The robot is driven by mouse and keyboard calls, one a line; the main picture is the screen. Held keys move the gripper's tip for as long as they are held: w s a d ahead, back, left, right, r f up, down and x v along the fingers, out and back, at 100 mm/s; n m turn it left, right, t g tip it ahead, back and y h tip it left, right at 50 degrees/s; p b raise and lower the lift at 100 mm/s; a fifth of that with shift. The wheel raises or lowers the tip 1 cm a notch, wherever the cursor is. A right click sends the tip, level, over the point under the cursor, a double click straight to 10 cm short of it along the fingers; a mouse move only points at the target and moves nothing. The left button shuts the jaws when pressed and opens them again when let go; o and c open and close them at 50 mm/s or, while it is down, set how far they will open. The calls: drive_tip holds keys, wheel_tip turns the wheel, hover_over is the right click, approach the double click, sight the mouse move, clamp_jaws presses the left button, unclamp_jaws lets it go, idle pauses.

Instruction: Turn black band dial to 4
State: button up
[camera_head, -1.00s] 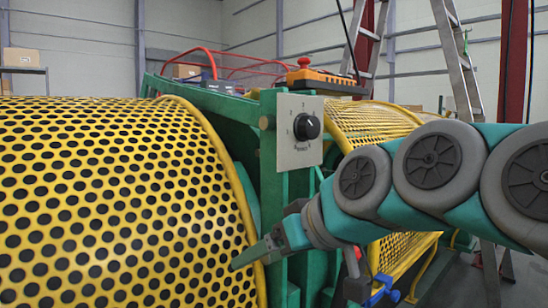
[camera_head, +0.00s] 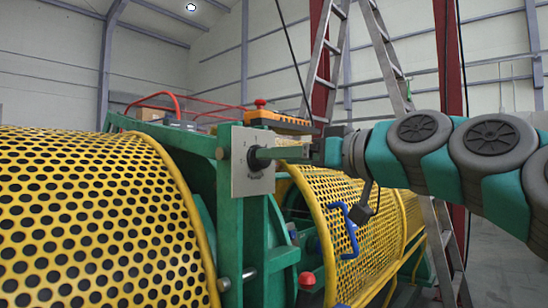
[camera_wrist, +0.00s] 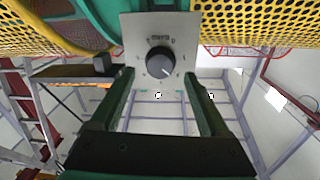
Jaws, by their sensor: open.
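The black dial (camera_wrist: 160,62) sits on a grey square plate (camera_wrist: 183,25) with printed marks around it; the wrist view shows the plate upside down. A light pointer line shows on the dial's lower right, but the numbers are too small to read surely. In the head view the plate (camera_head: 240,178) is fixed to a green post, and the dial (camera_head: 256,158) is partly hidden by my gripper. My gripper (camera_head: 275,153) reaches in from the right, level with the dial. In the wrist view my gripper (camera_wrist: 158,76) is open, with one finger on each side below the dial.
A yellow perforated guard drum (camera_head: 90,220) stands left of the post, and a yellow mesh guard (camera_head: 360,220) stands right. An orange box with a red button (camera_head: 261,104) sits just above the plate. A ladder (camera_head: 325,60) stands behind.

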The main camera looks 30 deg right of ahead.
drive_tip(key=x, duration=0.2)
drive_tip(key=shift+w+a, duration=0.1)
drive_tip(key=shift+w, duration=0.3)
drive_tip(key=shift+c, duration=0.3)
clamp_jaws()
